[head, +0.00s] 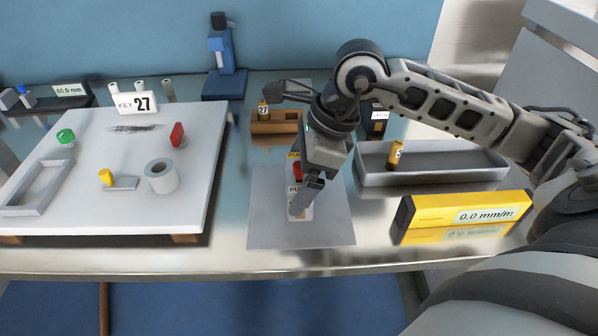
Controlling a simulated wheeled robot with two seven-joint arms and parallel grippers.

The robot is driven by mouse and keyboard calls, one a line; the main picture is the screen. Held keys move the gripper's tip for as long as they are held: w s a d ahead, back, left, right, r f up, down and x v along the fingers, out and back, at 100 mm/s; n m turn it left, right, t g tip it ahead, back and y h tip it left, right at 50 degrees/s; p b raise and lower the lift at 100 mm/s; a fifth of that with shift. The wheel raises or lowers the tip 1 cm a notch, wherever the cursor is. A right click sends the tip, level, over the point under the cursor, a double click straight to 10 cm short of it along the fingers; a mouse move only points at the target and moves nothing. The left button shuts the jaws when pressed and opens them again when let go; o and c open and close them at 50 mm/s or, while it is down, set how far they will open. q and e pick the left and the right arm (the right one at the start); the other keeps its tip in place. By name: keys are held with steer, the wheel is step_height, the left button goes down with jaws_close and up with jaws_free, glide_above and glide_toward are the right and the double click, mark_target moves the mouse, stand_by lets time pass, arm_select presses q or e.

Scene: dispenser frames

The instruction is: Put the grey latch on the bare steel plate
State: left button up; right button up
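A flat grey steel plate (330,228) lies on the bench in front of me. My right gripper (302,203) reaches down over its middle. Its fingers are seen edge-on, so their opening is unclear. A small upright object with yellow, red and white labelled parts (295,170) shows partly behind the fingers; whether they touch it is unclear. I cannot single out the grey latch for certain. A small grey flat piece with a yellow knob (121,184) lies on the white board (80,215) at left. My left gripper is out of view.
The board also carries a grey frame (32,208), a grey ring (161,178), a green knob (66,137) and a red tab (177,135). Right of the plate are a grey tray (440,178) and a yellow gauge (462,212). A blue stand (223,70) is behind.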

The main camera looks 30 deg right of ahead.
steer(key=shift+r, duration=0.1)
steer(key=shift+r+p, duration=0.25)
steer(key=shift+p, duration=0.1)
steer(key=v, duration=1.1)
steer(key=shift+r, duration=0.35)
